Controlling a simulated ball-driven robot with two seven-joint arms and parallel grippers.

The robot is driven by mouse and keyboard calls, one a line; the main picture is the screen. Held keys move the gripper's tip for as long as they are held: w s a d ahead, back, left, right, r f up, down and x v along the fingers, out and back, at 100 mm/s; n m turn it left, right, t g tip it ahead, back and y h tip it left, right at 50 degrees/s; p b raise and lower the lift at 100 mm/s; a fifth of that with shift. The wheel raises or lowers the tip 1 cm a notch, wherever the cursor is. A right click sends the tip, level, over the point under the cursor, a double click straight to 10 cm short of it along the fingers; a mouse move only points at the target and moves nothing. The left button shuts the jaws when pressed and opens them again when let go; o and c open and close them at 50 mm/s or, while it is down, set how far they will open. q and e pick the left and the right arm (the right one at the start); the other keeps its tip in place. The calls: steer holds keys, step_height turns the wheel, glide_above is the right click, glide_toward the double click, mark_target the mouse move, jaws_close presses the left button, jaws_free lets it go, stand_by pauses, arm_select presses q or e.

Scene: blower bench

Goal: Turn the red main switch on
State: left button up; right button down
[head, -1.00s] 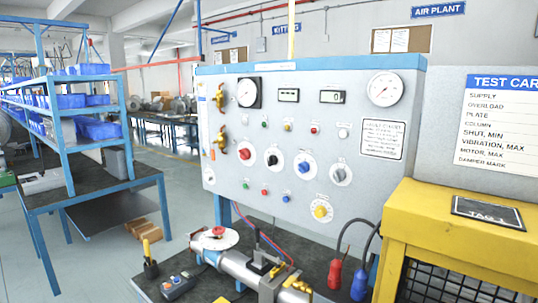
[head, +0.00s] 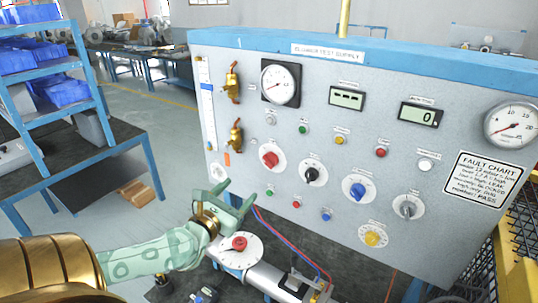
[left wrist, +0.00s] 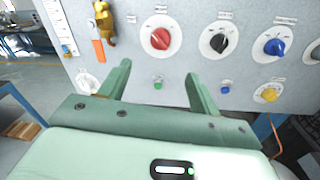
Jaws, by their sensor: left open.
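The red switch (head: 270,157) is a round knob on a white dial, on the left part of the grey test panel (head: 330,130). It also shows in the left wrist view (left wrist: 160,38), beyond the fingertips and between them. My left gripper (head: 236,194) is open and empty, in front of the panel's lower left and below the red switch. It is apart from the switch. In the left wrist view its two green fingers (left wrist: 158,72) point toward the panel. My right gripper is not in view.
Black (head: 313,173), blue (head: 357,189), grey (head: 408,207) and yellow (head: 373,237) knobs sit right of the red one. Brass valves (head: 235,135) stand at its left. Below the gripper is a blower with a red-centred white disc (head: 239,243). A blue shelf (head: 85,60) stands left.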

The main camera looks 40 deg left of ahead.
arm_select(q)
glide_toward(267, 162)
steer(key=p+x, duration=0.1)
steer(key=x, duration=0.7)
steer(key=shift+w, duration=0.3)
steer(key=shift+w+a, duration=0.1)
steer(key=shift+w, duration=0.3)
steer(key=shift+s, duration=0.1)
steer(key=c, duration=0.8)
steer(key=shift+c, duration=0.7)
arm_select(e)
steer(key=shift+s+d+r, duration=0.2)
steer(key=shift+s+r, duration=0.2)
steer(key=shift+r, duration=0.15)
